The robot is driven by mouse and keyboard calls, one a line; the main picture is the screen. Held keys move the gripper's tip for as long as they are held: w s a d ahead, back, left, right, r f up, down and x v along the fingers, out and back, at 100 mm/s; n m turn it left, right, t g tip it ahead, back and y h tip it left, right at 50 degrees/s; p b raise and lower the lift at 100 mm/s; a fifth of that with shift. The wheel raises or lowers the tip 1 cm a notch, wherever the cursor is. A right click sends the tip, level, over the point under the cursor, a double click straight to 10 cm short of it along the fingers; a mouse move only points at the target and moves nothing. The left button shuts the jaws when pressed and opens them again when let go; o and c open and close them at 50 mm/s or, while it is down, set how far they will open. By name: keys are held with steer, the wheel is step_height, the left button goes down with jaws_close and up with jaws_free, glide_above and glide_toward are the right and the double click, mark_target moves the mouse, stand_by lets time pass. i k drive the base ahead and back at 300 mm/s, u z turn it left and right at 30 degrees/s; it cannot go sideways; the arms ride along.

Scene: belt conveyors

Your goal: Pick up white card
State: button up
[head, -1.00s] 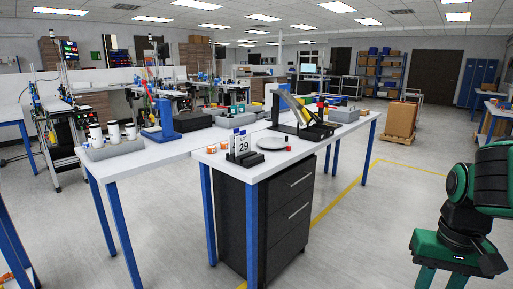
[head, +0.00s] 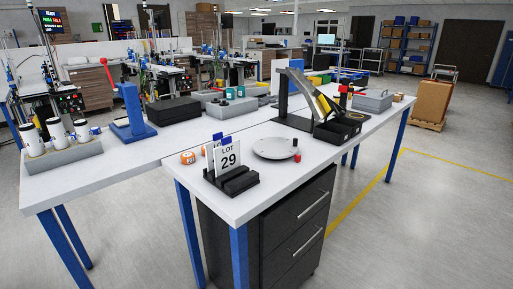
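A white card (head: 228,158) marked "LOT 29" stands upright in a black slotted holder (head: 238,183) near the front left corner of the white table (head: 215,205). Another card with a blue top (head: 212,148) stands just behind it, mostly hidden. My gripper is not in view now.
A grey round plate (head: 273,148) with a small red-capped item (head: 297,157) lies right of the holder. Orange-labelled rolls (head: 188,157) sit to its left. A black angled stand (head: 305,100) is behind. A drawer cabinet (head: 285,225) fills the space under the table. Open floor lies to the right.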

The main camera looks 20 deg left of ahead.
mark_target(227, 156)
steer(key=u, duration=0.35)
steer(key=i, duration=1.05)
steer(key=u, duration=0.95)
steer(key=i, duration=0.35)
steer(key=u, duration=0.15)
